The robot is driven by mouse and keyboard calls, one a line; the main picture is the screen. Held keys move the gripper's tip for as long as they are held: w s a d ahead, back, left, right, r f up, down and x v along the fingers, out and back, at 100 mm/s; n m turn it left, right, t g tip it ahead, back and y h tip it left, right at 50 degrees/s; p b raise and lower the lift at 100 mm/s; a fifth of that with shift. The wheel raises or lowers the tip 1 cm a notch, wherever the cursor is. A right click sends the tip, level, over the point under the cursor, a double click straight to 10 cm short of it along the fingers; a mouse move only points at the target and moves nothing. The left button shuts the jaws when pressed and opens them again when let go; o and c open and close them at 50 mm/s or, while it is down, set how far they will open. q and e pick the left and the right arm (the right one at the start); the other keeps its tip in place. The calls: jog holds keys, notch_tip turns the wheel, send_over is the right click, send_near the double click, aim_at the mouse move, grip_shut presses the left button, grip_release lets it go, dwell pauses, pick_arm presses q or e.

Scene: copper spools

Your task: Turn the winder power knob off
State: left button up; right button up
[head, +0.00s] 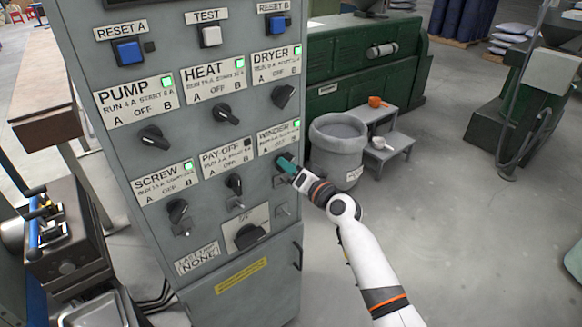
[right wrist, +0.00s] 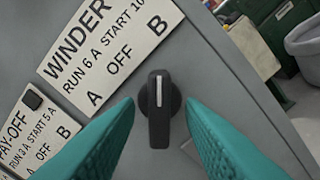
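The winder knob (right wrist: 159,108) is a black rotary knob under the WINDER label (right wrist: 105,48), with A, OFF and B marks. In the right wrist view its white line points toward B. The winder lamp (head: 294,136) glows green in the head view. My right gripper (head: 287,164) is at the winder knob, which it mostly hides in the head view. In the right wrist view its two teal fingers (right wrist: 160,112) stand apart, one on each side of the knob. Small gaps seem to show, so contact is unclear. My left gripper is out of view.
The grey control cabinet (head: 265,285) carries several similar knobs, including the pay-off knob (head: 234,185) left of the winder and the dryer knob (head: 283,96) above. A grey bin (head: 337,150) and step stool (head: 392,142) stand behind to the right. Floor at right is open.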

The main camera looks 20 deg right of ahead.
grip_shut()
jog(key=shift+n+b, duration=2.65)
jog(key=shift+n, duration=1.75)
